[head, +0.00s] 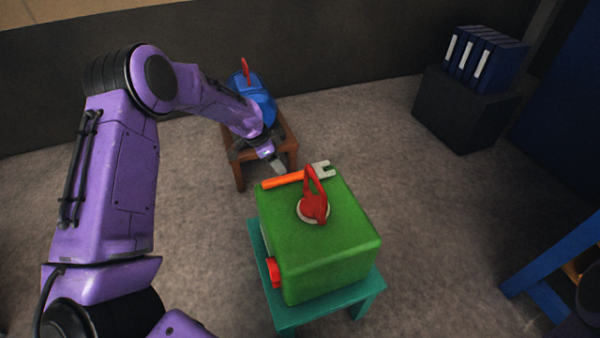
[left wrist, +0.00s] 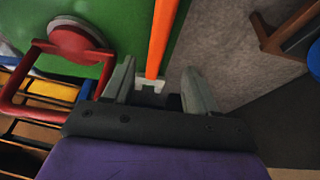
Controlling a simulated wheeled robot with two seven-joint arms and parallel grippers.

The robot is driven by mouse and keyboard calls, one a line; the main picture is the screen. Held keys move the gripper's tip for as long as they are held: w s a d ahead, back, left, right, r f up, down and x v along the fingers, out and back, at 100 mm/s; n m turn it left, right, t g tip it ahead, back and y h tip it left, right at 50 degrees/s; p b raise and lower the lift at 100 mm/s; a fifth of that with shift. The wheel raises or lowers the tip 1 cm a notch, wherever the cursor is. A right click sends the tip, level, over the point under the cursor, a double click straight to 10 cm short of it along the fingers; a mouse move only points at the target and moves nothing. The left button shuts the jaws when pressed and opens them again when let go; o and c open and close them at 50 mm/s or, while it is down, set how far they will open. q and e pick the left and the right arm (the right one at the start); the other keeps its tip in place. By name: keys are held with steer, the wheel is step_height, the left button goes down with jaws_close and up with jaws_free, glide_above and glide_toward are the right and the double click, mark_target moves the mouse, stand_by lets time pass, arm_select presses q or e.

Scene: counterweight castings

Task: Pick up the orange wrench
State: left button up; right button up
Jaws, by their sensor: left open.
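The orange wrench (head: 283,180) lies along the far edge of the top of a green block (head: 335,243), its pale grey open jaw toward the right. My left gripper (head: 277,167) is open just behind the wrench's handle, near its left end in the head view. In the left wrist view, the orange handle (left wrist: 159,38) runs down between the two grey fingers (left wrist: 158,68), with the pale jaw low between them. The fingers are not closed on it; I cannot tell the exact height gap. My right gripper is not in view.
A red handle (head: 316,194) stands up from the block's top close to the wrench. The block rests on a teal stool (head: 318,310). Behind is a brown stool (head: 240,174) with a blue casting (head: 262,98). Blue binders (head: 487,55) stand on a dark box at right.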

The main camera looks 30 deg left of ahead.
mark_target(288, 176)
arm_select(q)
steer(key=x, duration=0.7)
steer(key=shift+d+f+p, duration=0.1)
steer(key=shift+d+p, duration=0.1)
steer(key=shift+p, duration=0.1)
jaws_close()
